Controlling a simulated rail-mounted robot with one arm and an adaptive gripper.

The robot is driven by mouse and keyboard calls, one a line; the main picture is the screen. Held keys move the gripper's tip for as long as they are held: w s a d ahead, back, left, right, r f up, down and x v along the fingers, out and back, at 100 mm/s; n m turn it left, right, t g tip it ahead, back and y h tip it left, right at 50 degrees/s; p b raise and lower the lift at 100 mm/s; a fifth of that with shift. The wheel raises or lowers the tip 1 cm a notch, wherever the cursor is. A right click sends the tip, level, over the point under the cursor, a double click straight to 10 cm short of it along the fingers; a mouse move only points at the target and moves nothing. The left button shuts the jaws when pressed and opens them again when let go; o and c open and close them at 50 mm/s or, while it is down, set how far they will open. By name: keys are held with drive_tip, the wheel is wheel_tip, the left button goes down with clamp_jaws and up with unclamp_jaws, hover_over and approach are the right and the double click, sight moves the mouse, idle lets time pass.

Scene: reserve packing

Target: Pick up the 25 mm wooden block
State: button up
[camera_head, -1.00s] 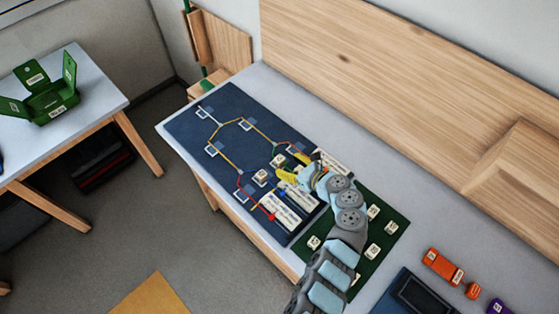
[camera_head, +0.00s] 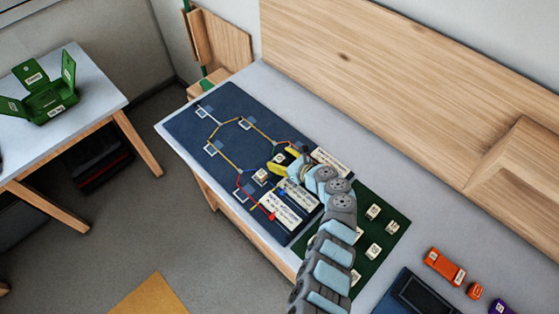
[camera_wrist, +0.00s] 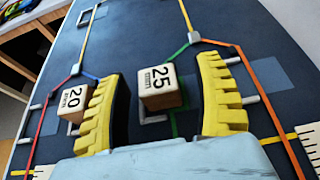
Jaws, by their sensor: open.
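The 25 mm wooden block (camera_wrist: 160,88) is a pale cube marked 25 on its top. In the wrist view it sits between the two yellow fingers of my gripper (camera_wrist: 165,95), with a gap to each finger. In the head view the block (camera_head: 279,159) shows just left of my gripper (camera_head: 287,158) on the dark blue board (camera_head: 225,110). My gripper is open and empty. A similar block marked 20 (camera_wrist: 74,98) stands outside the left finger; it also shows in the head view (camera_head: 261,176).
White label cards (camera_head: 282,212) lie on the board near my arm. A green mat (camera_head: 395,213) with several small pale blocks lies to the right. An orange item (camera_head: 443,266) and a dark device (camera_head: 413,294) sit further right. The board's upper left has free room.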

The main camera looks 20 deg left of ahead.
sight(279, 158)
drive_tip(key=shift+c, duration=0.3)
drive_tip(key=c, duration=1)
drive_tip(key=shift+o, duration=0.2)
drive_tip(key=shift+s+r, duration=0.1)
wheel_tip(279, 158, up, 3)
drive_tip(key=shift+r+p, duration=0.15)
drive_tip(key=shift+p, duration=0.7)
drive_tip(key=shift+s+r, duration=0.25)
drive_tip(key=shift+s+a+r+p, duration=0.1)
drive_tip(key=shift+s+r+p, duration=0.3)
drive_tip(key=shift+s+r, duration=1.7)
drive_tip(key=shift+s, duration=0.75)
drive_tip(key=shift+s+r, duration=1.15)
drive_tip(key=shift+s, duration=0.8)
drive_tip(key=shift+s+r, duration=1.2)
drive_tip(key=shift+s, duration=0.75)
